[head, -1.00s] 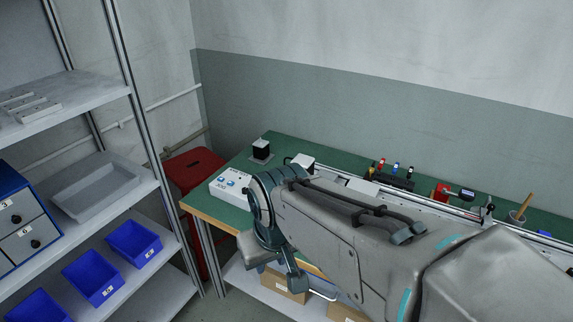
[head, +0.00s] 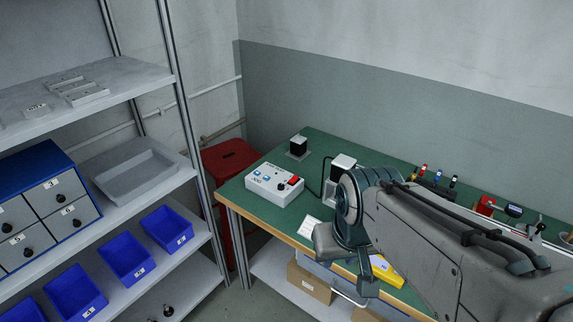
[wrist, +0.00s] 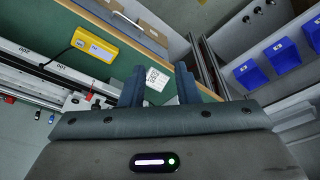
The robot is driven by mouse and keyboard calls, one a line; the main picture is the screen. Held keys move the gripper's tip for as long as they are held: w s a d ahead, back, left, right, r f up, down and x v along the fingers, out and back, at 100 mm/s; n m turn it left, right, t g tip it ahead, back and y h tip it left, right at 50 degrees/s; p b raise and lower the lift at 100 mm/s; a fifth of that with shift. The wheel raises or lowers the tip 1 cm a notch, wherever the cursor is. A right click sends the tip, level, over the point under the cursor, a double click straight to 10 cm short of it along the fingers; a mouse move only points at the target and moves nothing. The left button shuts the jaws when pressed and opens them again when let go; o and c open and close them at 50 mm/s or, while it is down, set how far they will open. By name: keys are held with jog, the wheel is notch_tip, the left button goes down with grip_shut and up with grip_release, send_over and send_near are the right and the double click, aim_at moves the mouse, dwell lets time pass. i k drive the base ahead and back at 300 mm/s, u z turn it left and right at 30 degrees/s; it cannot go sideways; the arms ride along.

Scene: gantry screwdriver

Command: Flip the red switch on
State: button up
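A white control box (head: 268,190) sits on the left end of the green-topped workbench (head: 325,145). It carries blue buttons and the red switch (head: 295,180) at its right rear corner. The switch is too small to tell its position. The control box does not show in the wrist view.
A white printed card (head: 309,228) and a yellow device (head: 387,271) lie near the bench's front edge. A black block (head: 298,147) stands behind the box. A red stool (head: 229,158) is left of the bench. Shelves with blue bins (head: 127,256) stand at the left.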

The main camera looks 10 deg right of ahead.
aim_at(295, 178)
jog(key=u, duration=0.55)
jog(key=k, duration=0.65)
jog(key=u, duration=0.6)
jog(key=i, duration=0.8)
jog(key=z, duration=0.95)
jog(key=i, duration=0.8)
jog(key=z, duration=0.95)
